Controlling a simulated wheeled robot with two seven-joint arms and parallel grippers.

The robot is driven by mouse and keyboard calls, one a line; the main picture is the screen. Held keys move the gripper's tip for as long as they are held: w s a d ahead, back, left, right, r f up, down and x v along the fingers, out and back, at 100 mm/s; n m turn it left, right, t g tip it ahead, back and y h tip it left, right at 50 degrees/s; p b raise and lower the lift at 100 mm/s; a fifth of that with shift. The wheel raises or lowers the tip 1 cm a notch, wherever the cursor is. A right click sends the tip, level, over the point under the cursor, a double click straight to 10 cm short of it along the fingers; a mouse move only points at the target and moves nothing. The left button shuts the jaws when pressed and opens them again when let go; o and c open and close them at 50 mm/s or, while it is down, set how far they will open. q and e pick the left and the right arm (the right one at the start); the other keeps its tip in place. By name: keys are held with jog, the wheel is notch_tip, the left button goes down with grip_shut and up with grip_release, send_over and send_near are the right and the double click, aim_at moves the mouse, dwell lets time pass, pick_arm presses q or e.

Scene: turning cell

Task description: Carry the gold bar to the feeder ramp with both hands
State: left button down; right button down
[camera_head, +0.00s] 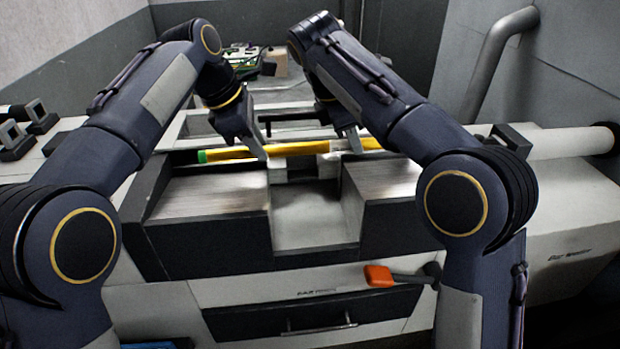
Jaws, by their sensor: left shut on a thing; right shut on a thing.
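The gold bar (300,148) is a long yellow rod with a green band near its left end. It lies roughly level across the middle of the machine, behind a pale stepped block. My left gripper (256,150) is shut on the bar left of its middle. My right gripper (353,141) is shut on it towards its right end. The fingers hide parts of the bar. I cannot tell whether the bar touches the surface under it. I cannot tell for sure which part is the feeder ramp.
A pale block with a central channel (312,215) stands in front of the bar. A drawer with a handle (318,325) and an orange-ended lever (379,276) are on the front. A white cylinder (570,142) lies at the right. Small dark clamps (38,118) stand at the left.

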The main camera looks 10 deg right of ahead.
pick_arm(q)
jog(key=shift+w+d+f, duration=0.1)
jog(key=shift+w+d, duration=0.05)
jog(key=shift+d, duration=0.05)
pick_arm(e)
jog(key=shift+w+a+f, duration=0.15)
pick_arm(q)
jog(key=shift+f+b, duration=0.1)
jog(key=shift+b, duration=0.2)
pick_arm(e)
jog(key=shift+f, duration=0.1)
